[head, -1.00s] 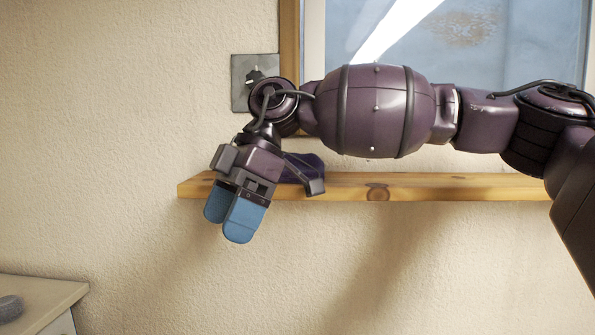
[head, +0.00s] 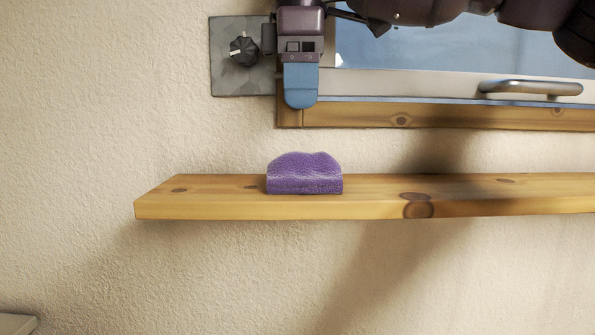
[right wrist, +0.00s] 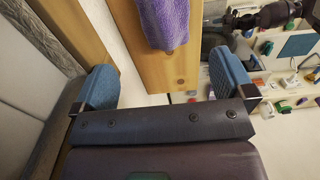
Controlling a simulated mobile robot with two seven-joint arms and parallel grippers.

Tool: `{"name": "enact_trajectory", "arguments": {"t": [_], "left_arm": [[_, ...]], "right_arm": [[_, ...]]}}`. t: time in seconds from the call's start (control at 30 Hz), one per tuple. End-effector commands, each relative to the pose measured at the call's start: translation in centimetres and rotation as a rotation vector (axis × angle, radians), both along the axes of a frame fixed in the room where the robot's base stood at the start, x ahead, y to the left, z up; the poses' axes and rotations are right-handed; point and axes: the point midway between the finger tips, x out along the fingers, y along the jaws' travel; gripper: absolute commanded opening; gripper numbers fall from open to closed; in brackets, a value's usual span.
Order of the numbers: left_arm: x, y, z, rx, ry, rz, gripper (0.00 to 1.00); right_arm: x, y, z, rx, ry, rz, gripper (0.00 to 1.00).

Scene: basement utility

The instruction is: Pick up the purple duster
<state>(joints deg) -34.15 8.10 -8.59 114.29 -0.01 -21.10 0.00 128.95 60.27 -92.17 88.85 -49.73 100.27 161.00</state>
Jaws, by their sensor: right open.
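The purple duster (head: 304,174) sits on the wooden shelf (head: 480,190), towards the shelf's left end. My right gripper (head: 300,100) is above the duster in the head view, with blue fingertips pointing down and clear space between it and the duster. In the right wrist view my right gripper (right wrist: 165,88) has its two blue fingers wide apart with nothing between them. The duster (right wrist: 165,22) shows there on the shelf (right wrist: 172,75), beyond the fingers at the top, partly cut off by the frame edge. My left gripper is in neither view.
A window with a wooden frame (head: 440,116) and a metal handle (head: 530,88) is above the shelf. A grey wall plate with a black knob (head: 243,48) is beside my right gripper. The shelf is bare to the right of the duster.

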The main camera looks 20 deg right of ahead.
Motion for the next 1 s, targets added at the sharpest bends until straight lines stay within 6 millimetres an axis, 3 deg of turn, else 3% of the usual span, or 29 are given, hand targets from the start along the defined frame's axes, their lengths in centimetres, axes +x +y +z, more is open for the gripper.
{"name": "enact_trajectory", "arguments": {"t": [0.3, 0.57, 0.8, 1.0], "left_arm": [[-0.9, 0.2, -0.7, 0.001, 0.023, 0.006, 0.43], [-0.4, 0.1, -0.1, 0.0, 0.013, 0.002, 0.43], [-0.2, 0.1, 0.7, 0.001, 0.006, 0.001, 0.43], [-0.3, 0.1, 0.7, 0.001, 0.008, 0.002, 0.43]], "right_arm": [[-0.1, -0.1, -4.3, -0.001, 0.002, 0.0, 1.0], [-0.2, -0.2, -5.9, -0.001, 0.002, 0.002, 1.0], [-0.6, -0.4, -9.1, -0.001, 0.002, 0.001, 1.0], [-0.5, -0.4, -10.3, 0.0, 0.001, 0.0, 1.0]]}}
